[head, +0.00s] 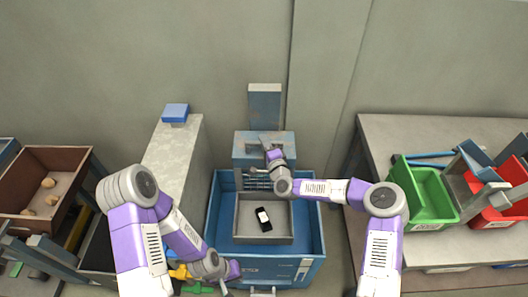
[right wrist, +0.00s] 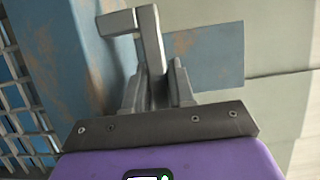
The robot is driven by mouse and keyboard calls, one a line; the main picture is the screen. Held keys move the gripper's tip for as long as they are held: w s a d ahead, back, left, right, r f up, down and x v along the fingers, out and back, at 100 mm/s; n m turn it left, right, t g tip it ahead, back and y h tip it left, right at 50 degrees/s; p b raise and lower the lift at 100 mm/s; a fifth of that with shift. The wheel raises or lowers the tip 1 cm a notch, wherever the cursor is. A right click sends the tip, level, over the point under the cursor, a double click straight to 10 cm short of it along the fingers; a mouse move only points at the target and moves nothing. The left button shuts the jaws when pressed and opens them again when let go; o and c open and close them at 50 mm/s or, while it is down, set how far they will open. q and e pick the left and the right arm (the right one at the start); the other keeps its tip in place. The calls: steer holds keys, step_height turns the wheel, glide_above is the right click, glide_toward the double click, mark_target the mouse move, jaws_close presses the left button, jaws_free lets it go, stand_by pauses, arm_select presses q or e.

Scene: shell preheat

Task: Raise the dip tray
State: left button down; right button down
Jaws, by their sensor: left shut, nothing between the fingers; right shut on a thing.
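A grey tray (head: 238,238) sits inside a blue tub (head: 213,215). A small black object with a white label (head: 264,219) lies in the tray. Behind it stands a blue housing (head: 240,152) with a worn upright plate. My right gripper (head: 267,146) is at this housing, shut on a grey bent handle, which shows between the fingers in the right wrist view (right wrist: 148,22). Part of a wire rack (head: 255,180) shows below the housing. My left gripper (head: 226,289) is shut and empty, low in front of the tub, partly cut off by the picture edge.
A tall grey block with a blue piece (head: 176,112) on top stands left of the tub. A brown bin (head: 72,160) holds several pale lumps at far left. A grey table (head: 400,128) at right carries green (head: 425,195) and red bins (head: 488,217).

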steer(key=shift+w+r+p, duration=0.1)
steer(key=shift+r+p, duration=0.55)
steer(key=shift+r, duration=2.25)
steer(key=c, duration=1)
jaws_free()
steer(key=shift+c, duration=0.2)
steer(key=shift+f, duration=0.25)
steer(key=shift+s+d, duration=0.15)
steer(key=shift+s, duration=0.15)
steer(key=v, duration=0.7)
steer(key=shift+p, duration=0.35)
